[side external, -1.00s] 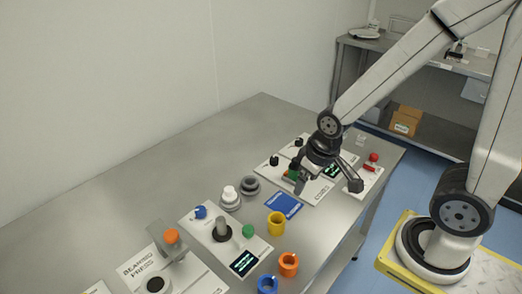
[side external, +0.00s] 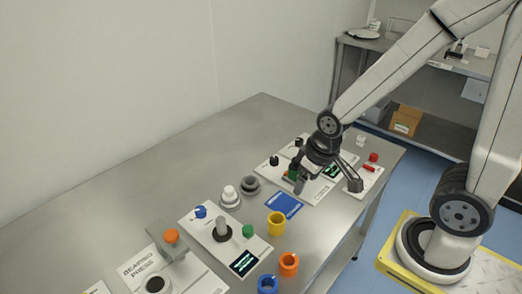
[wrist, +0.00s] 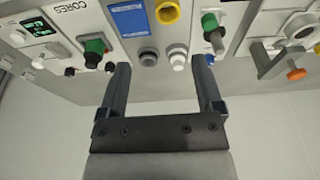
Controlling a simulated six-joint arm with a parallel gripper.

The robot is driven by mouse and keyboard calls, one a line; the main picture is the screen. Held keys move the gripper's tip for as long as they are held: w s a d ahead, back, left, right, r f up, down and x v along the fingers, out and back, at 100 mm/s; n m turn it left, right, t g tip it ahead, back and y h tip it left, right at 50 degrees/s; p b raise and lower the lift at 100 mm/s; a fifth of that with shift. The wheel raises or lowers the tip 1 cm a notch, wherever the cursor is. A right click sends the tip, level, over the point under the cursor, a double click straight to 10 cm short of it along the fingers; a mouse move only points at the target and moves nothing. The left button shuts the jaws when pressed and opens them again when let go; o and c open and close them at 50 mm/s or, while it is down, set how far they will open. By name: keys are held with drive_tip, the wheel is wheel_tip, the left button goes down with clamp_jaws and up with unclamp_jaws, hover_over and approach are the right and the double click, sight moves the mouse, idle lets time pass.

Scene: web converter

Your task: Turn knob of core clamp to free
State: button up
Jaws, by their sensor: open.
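A control panel lettered "CORES" (side external: 322,189) lies at the far end of the table, with black knobs (side external: 274,160) and a green-topped part (side external: 293,172). In the wrist view a black knob (wrist: 110,66) shows beside the left finger. A nearer panel has a blue knob (side external: 200,211), a grey post and a green knob (side external: 248,231); that blue knob (wrist: 210,60) shows by the right fingertip. I cannot read which panel is the core clamp. My gripper (side external: 328,186) is open and empty above the far panel; its fingers (wrist: 162,68) are wide apart.
Orange (side external: 288,264) and blue (side external: 268,284) rings lie nearer. The table's wall side (side external: 190,165) is clear.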

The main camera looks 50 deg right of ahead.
drive_tip(key=m+g, duration=0.3)
drive_tip(key=m, duration=1)
hover_over(274, 158)
drive_tip(key=f, duration=1)
drive_tip(key=shift+s+a, duration=0.2)
drive_tip(key=shift+a, duration=0.2)
drive_tip(key=shift+w+d+f, duration=0.15)
drive_tip(key=shift+d+f, duration=0.2)
drive_tip(key=shift+d, duration=0.1)
drive_tip(key=shift+f, duration=0.1)
drive_tip(key=shift+f, duration=3.8)
